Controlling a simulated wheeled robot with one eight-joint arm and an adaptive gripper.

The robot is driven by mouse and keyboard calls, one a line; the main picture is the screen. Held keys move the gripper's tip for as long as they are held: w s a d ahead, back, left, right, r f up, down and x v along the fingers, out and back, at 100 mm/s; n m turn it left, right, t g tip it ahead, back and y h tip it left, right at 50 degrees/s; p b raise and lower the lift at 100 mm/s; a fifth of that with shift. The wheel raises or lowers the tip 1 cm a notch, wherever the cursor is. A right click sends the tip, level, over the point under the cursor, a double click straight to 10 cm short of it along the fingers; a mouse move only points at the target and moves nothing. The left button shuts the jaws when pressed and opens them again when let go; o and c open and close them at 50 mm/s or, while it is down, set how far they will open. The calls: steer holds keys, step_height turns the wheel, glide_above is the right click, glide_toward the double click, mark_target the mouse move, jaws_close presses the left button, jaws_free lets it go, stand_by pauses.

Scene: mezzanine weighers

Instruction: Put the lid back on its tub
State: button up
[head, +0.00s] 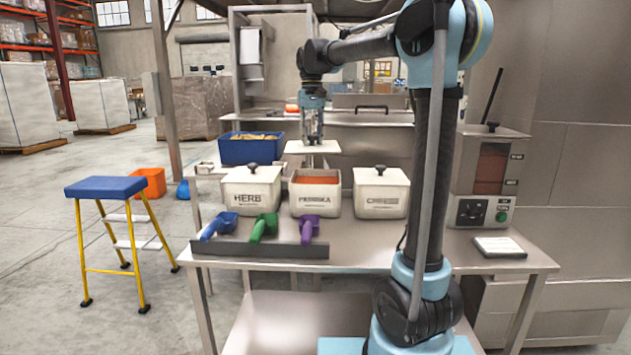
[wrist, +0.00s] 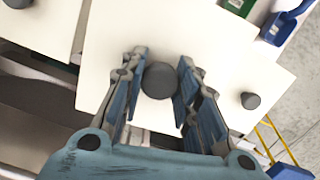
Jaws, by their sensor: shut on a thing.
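A cream square lid (head: 313,147) hangs level above the middle tub. My gripper (head: 314,138) is shut on the lid's dark round knob. In the wrist view, the lid (wrist: 130,45) spreads beneath my gripper (wrist: 160,82), with the knob (wrist: 160,80) between the two fingers. The middle tub (head: 316,202) is open, with orange-red powder inside; its label looks like PAPRIKA. A clear gap shows between lid and tub in the head view. In the wrist view the lid hides that tub.
A lidded HERB tub (head: 250,190) stands close on the left, another lidded tub (head: 381,192) on the right. A scoop rack (head: 262,249) with blue, green and purple scoops is in front. A blue bin (head: 252,148) stands behind, and a dispenser (head: 488,170) at right.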

steer(key=shift+w+d, duration=0.15)
steer(key=shift+d, duration=0.4)
steer(key=shift+f, duration=0.25)
step_height(320, 180, down, 10)
steer(key=shift+r, duration=0.2)
steer(key=o, duration=1.1)
steer(key=shift+d, duration=0.1)
steer(key=shift+r, duration=0.1)
steer(key=r, duration=0.4)
steer(key=w+r, duration=0.1)
steer(key=r, duration=0.6)
steer(key=shift+w+r, duration=0.2)
steer(key=shift+r, duration=0.2)
